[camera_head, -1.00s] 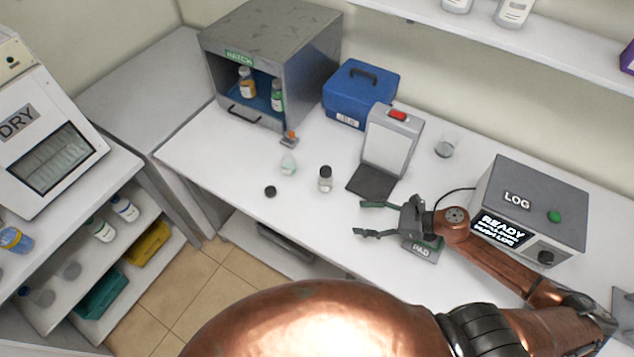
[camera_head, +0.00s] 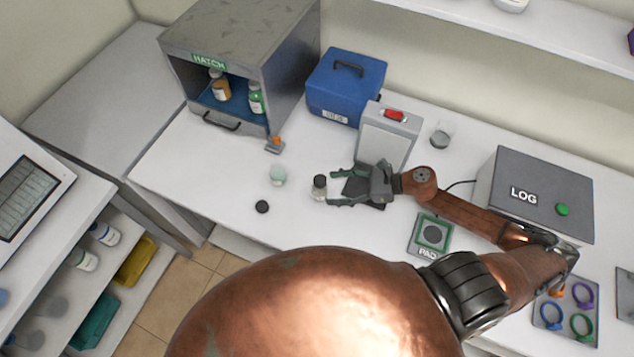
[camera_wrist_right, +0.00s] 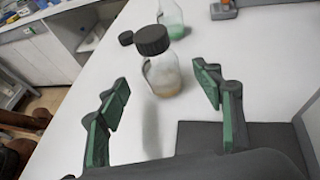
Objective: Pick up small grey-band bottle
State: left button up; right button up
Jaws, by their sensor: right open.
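A small clear bottle with a dark cap (camera_head: 320,188) stands upright on the white bench. In the right wrist view the same small bottle (camera_wrist_right: 162,75) holds a little amber liquid; I cannot make out a grey band. My right gripper (camera_head: 338,188) is open, its green-padded fingers pointing at the bottle from the right. In the wrist view the bottle stands ahead, between the two finger lines and just beyond the tips, apart from them. My left gripper is not in view.
An open bottle with pale green liquid (camera_head: 278,176) and a loose black cap (camera_head: 262,207) lie close left of the bottle. Behind are the hatch box (camera_head: 290,75), a blue case (camera_head: 345,90) and a device with a red switch (camera_head: 385,135). The pad (camera_head: 432,236) is in front.

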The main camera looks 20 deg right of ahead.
aim_at(320, 188)
jog(key=x, duration=0.2)
jog(key=shift+w+a+p, duration=0.2)
jog(key=shift+p, duration=0.2)
jog(key=shift+f+p+x, duration=0.25)
jog(key=shift+p+x, duration=0.05)
jog(key=shift+x, duration=1.3)
jog(key=shift+d, duration=0.1)
jog(key=c, duration=1.1)
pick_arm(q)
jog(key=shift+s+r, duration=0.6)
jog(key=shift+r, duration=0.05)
pick_arm(e)
jog(key=shift+c, duration=0.9)
